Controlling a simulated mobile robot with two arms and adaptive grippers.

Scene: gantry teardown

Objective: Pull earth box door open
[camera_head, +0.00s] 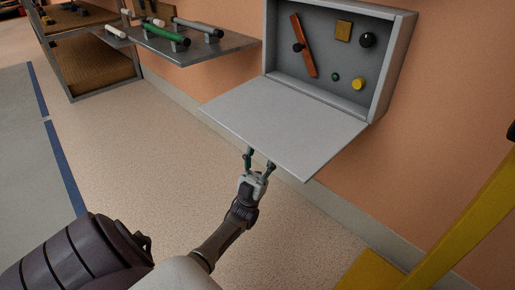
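The earth box (398,68) is a grey box on the orange wall. Its door (285,120) is a flat grey panel that hangs open, folded down from the box's lower edge and lying roughly level. The box's inside is in plain view. My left gripper (259,157) is at the door's near outer edge, its two fingers spread apart with nothing seen between them. The fingertips are at or just under that edge; I cannot tell if they touch it. My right gripper is not in view.
Inside the box are an orange-brown bar (304,45), a brass block (343,31) and several round knobs. A grey shelf (160,42) with green and white handled tools is at upper left. A yellow rail (455,235) stands at right. The floor at left is clear.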

